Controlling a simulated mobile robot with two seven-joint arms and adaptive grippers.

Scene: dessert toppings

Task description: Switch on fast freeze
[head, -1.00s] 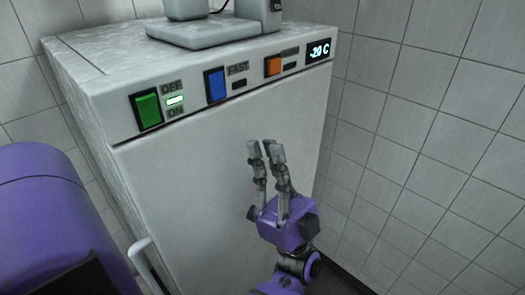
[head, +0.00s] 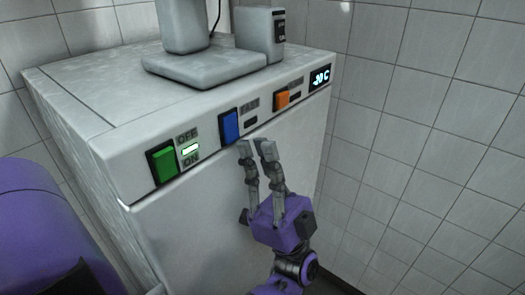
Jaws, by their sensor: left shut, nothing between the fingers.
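The freezer (head: 190,225) has a front panel with a blue rocker switch (head: 231,126) beside the label FAST. The small lamp (head: 251,122) under that label is dark. My left gripper (head: 255,147) is shut and empty, pointing up in front of the freezer. Its fingertips are just below and right of the blue switch in the picture; I cannot tell whether they touch the panel. My right gripper is out of view.
A green switch (head: 163,164) with a lit lamp (head: 190,149) sits left on the panel. An orange switch (head: 282,98) and a temperature display (head: 320,77) sit right. A grey device (head: 205,70) stands on top. A tiled wall (head: 410,130) is close on the right.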

